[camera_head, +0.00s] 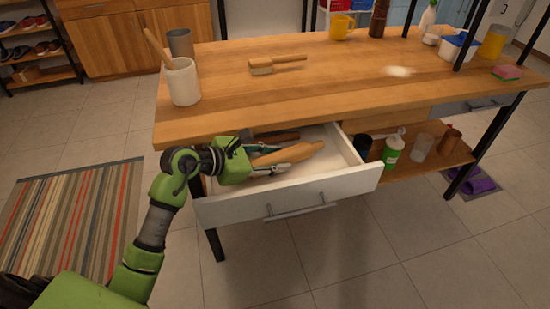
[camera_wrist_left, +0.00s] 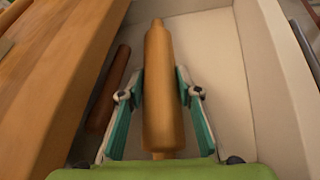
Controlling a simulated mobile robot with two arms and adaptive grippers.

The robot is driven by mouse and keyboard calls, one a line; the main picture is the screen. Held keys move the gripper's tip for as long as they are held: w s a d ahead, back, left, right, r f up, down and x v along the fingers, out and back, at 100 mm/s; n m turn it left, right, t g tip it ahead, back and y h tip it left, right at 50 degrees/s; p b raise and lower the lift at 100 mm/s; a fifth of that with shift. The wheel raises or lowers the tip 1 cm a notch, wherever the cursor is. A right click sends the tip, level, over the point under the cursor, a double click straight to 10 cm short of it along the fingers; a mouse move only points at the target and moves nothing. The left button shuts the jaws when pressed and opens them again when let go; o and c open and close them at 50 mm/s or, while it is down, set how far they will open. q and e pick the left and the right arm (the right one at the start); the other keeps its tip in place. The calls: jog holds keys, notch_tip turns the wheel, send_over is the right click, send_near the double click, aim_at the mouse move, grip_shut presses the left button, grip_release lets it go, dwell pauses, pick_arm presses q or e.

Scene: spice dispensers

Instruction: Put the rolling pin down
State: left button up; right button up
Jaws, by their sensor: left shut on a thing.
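The rolling pin (camera_wrist_left: 162,90) is light wood and lies lengthwise between the fingers of my left gripper (camera_wrist_left: 160,92) in the left wrist view. The gripper is shut on it. In the head view the rolling pin (camera_head: 290,154) and my left gripper (camera_head: 262,158) are inside the open white drawer (camera_head: 330,192) under the wooden table. I cannot tell whether the pin touches the drawer bottom. My right gripper is not in view.
A darker wooden stick (camera_wrist_left: 108,88) lies in the drawer beside the pin, near the tabletop edge. The drawer's right part is bare. A brush (camera_head: 275,63), a white crock (camera_head: 182,82) and a yellow mug (camera_head: 341,27) stand or lie on the tabletop (camera_head: 330,100).

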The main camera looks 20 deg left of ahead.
pick_arm(q)
jog(key=o, duration=1.3)
jog(key=shift+r, duration=0.1)
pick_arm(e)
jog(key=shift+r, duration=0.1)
pick_arm(q)
jog(key=v, duration=1)
jog(key=shift+s+a+r+p, duration=0.1)
jog(key=shift+s+a+p, duration=0.1)
jog(key=shift+p, duration=0.15)
jog(key=shift+s+a+r, duration=0.35)
jog(key=shift+s, duration=0.15)
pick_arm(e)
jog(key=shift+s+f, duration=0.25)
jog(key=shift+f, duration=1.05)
